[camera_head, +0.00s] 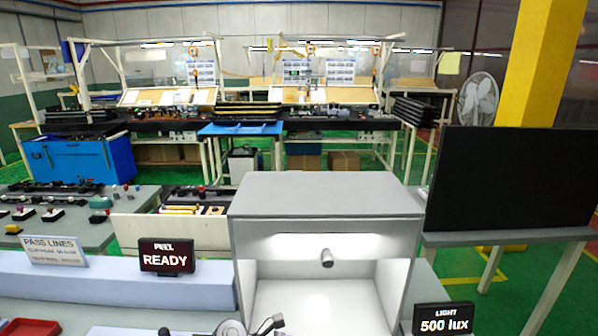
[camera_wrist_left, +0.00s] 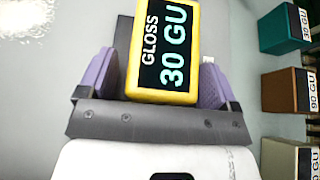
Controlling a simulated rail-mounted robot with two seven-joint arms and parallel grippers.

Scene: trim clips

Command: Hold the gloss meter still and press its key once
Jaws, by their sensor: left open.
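The gloss meter (camera_wrist_left: 165,45) is a yellow-framed box with a black display reading "GLOSS 30 GU" in the left wrist view. My left gripper (camera_wrist_left: 155,68) is open, with one purple finger on each side of the meter. The left finger is close to its side and a gap shows at the right finger; I cannot tell whether either touches. A dark grey surface shows beside the meter. I cannot make out the key. The meter is not discernible in the head view. My right gripper is not in view.
Teal (camera_wrist_left: 284,28), brown (camera_wrist_left: 288,90) and beige (camera_wrist_left: 290,158) labelled blocks stand right of the meter. In the head view, a lit grey booth (camera_head: 325,195) stands at centre, with a "READY" sign (camera_head: 166,257), a "500 lux" sign (camera_head: 443,320) and a black panel (camera_head: 510,180) nearby.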

